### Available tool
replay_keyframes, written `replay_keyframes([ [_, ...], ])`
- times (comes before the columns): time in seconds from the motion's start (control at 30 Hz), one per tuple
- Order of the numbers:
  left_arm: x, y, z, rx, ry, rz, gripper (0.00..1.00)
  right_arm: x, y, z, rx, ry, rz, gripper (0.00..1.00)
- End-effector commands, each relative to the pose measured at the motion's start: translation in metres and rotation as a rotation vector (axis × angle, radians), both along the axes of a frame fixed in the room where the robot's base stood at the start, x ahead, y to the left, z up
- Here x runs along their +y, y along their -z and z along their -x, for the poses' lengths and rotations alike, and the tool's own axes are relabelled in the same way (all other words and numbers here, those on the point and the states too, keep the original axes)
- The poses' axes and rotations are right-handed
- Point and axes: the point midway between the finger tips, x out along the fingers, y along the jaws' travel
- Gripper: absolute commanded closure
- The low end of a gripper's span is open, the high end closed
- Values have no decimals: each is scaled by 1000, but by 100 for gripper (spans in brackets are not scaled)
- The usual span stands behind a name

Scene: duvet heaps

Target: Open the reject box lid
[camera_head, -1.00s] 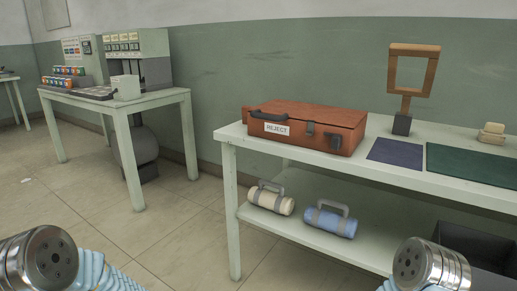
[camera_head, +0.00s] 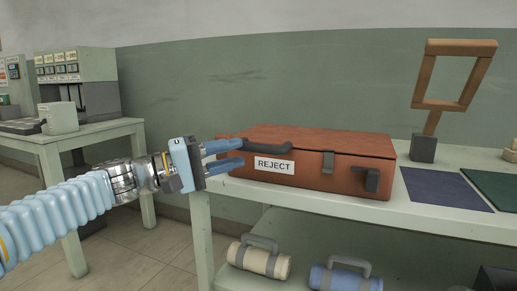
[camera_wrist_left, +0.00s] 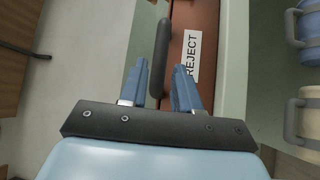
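The reject box (camera_head: 315,160) is a reddish-brown case with a white REJECT label (camera_head: 274,166) on its front. It stands on the pale green table, and its lid is shut. A dark handle (camera_head: 268,146) runs along the lid's front left edge, and a grey latch (camera_head: 328,161) is on the front. My left gripper (camera_head: 242,154) is open at the box's left front corner. In the left wrist view the handle (camera_wrist_left: 160,58) lies ahead, between the lines of the two blue fingers (camera_wrist_left: 160,90). I cannot tell whether the fingers touch it. My right gripper is out of view.
A blue mat (camera_head: 445,188), a green mat (camera_head: 497,188) and a wooden frame on a stand (camera_head: 424,148) are right of the box. Another table with equipment stands left.

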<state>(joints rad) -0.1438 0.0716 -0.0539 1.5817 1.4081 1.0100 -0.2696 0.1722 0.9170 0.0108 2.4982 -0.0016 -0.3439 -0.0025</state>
Motion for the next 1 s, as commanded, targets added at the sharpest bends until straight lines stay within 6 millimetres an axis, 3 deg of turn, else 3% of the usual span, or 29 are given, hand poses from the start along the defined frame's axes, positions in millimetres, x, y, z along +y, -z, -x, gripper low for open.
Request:
replay_keyframes([
  [0.1, -24, -4, -12, 1, 3, -1, 68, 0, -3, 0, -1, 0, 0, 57],
  [0.3, -49, -7, -25, 0, 0, -1, 68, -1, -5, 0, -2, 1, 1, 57],
  [0.7, -56, -7, -28, 1, -2, -1, 68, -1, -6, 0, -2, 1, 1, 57],
  [0.9, -56, -7, -28, 1, -2, -1, 99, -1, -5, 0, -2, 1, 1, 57],
  [1.0, -56, -7, -28, 1, -1, -2, 100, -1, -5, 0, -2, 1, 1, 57],
])
